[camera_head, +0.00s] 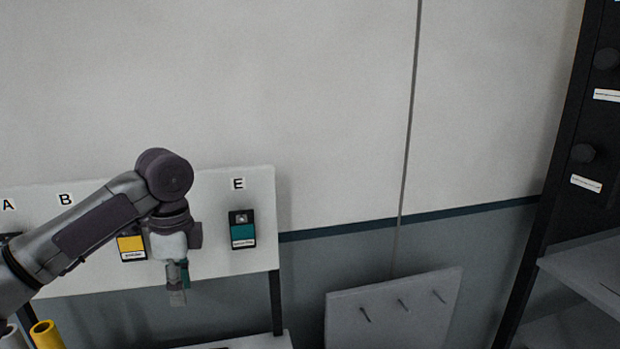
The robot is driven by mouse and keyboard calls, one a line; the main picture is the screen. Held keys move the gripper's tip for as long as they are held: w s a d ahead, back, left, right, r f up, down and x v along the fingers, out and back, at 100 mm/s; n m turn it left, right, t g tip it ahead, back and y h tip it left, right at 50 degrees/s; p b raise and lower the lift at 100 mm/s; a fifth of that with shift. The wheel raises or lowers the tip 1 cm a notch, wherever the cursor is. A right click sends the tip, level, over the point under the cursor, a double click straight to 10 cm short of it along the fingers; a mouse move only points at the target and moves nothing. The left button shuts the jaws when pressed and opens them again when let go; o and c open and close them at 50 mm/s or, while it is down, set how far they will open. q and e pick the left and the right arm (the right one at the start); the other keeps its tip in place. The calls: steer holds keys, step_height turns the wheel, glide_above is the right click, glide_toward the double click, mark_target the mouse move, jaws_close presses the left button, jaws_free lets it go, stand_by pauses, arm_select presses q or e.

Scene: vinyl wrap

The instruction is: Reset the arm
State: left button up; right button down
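My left arm comes in from the left and reaches across the front of a white lettered board. Its gripper (177,283) hangs pointing down in front of the board's lower edge. Its fingers are small and dark here, so I cannot tell whether they are open or shut, or whether they hold anything. My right gripper is not in view.
The white board (262,205) carries a yellow sample card (131,246) and a teal card (243,232) under the letter E. A yellow roll (46,336) stands at the lower left. A grey pegged panel (393,312) and a dark shelf rack (560,190) are at right.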

arm_select(q)
steer(key=s+d+f+n+t+h, duration=0.1)
steer(key=s+d+f, duration=0.4)
steer(key=f, duration=0.3)
steer(key=s+d+f+n+h, duration=0.1)
steer(key=s+d+f+h, duration=0.1)
steer(key=s+d+f, duration=0.45)
steer(key=s+d+f+n+t+h, duration=0.1)
steer(key=s+d+f+n, duration=0.2)
steer(key=f, duration=0.7)
steer(key=s+a+f+n+t+y, duration=0.1)
steer(key=s+a+f+n+y, duration=0.2)
steer(key=s+a, duration=0.4)
steer(key=s+a+f+n+t, duration=0.1)
steer(key=s+a+f+n, duration=0.1)
steer(key=s+a+n, duration=0.55)
step_height(320, 180, down, 34)
steer(key=s+d+m+g+b, duration=0.2)
steer(key=s+b, duration=0.1)
steer(key=b, duration=0.5)
steer(key=s+a+f+b, duration=0.1)
steer(key=s+f+b, duration=0.2)
steer(key=s+f, duration=0.5)
steer(key=s+a+f+b, duration=0.1)
steer(key=s+f+b, duration=0.2)
steer(key=s+f, duration=0.5)
step_height(320, 180, down, 7)
steer(key=shift+a+g+y, duration=0.3)
steer(key=shift+a+g, duration=0.05)
steer(key=shift+g, duration=0.05)
